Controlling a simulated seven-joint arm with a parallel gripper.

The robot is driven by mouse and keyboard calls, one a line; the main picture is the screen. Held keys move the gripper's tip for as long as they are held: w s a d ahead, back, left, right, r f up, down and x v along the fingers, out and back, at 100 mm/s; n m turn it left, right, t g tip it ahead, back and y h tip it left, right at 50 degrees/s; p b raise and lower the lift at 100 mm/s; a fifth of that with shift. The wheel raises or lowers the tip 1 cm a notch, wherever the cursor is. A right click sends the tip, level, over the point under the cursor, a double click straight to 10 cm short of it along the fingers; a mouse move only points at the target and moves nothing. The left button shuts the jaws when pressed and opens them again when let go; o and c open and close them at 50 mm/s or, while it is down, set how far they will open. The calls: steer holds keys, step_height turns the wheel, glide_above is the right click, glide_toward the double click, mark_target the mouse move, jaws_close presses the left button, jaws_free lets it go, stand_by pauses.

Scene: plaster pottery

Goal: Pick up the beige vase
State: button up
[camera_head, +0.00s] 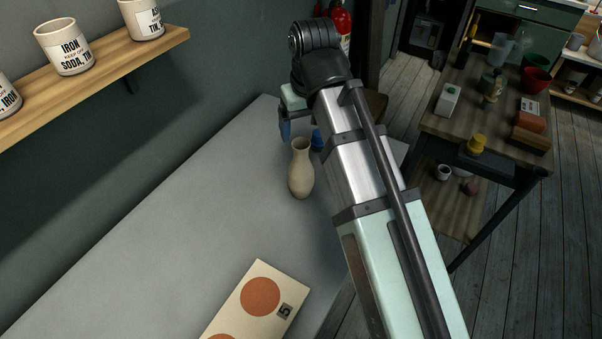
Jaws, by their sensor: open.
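The beige vase (300,172) stands upright on the grey table, with a narrow neck and a rounded body. My gripper (302,135) is just behind or above the vase's mouth, partly hidden by my arm. Its blue fingers show apart, one to the left of the vase's mouth and one to the right. It is open with nothing seen held in it. I cannot tell the exact gap between the fingers and the vase, or whether they touch it.
The grey table (190,225) is clear left of the vase. A cream board with orange discs (262,297) lies at the front. A wooden shelf (100,85) with labelled white pots (64,47) is on the wall. A cluttered workbench (445,128) stands at right.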

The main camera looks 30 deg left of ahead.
mark_target(301, 155)
steer(key=shift+w+a+f, duration=0.2)
steer(key=shift+a+f, duration=0.1)
steer(key=shift+f, duration=1.5)
steer(key=shift+w+a+f, duration=0.15)
steer(key=shift+a+f, duration=0.15)
steer(key=shift+f, duration=1.5)
steer(key=shift+w+a+f, duration=0.2)
steer(key=shift+a+f, duration=0.1)
steer(key=shift+f, duration=1.5)
steer(key=shift+c, duration=0.3)
steer(key=c, duration=1.1)
